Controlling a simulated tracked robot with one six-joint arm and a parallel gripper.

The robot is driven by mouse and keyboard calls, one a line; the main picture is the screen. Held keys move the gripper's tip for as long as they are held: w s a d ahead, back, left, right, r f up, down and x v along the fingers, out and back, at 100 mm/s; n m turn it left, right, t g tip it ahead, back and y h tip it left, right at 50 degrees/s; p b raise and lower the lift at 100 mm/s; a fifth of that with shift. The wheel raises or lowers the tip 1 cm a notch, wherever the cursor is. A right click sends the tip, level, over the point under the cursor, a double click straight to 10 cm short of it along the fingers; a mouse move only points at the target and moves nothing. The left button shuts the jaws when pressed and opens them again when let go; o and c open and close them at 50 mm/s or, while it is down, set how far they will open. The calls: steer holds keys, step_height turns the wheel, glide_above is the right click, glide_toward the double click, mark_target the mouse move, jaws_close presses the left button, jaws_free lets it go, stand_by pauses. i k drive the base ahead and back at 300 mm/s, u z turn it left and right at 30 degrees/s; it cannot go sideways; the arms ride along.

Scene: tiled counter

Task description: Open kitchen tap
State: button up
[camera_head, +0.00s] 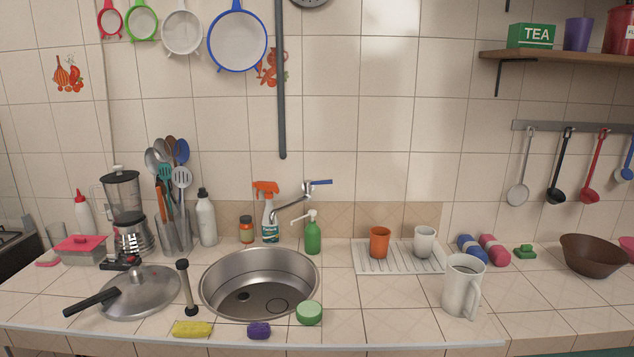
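The kitchen tap (307,189) is a chrome mixer on the tiled wall, behind the sink (205,299). Its lever (321,182) has a blue end and points right. Its curved spout (288,208) reaches down and left over the back of the sink. No water shows coming from the spout. I cannot make out my gripper in this view.
A spray bottle (269,221) stands left of the spout, and a green soap dispenser (312,236) stands below the lever. A dark grey vertical bar (281,85) ends above the tap. A drying rack (366,267) holds two cups. The air before the lever looks clear.

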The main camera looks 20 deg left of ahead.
mark_target(307, 184)
steer(key=u, duration=0.95)
steer(key=i, duration=1)
steer(key=u, duration=0.7)
steer(key=k, duration=0.55)
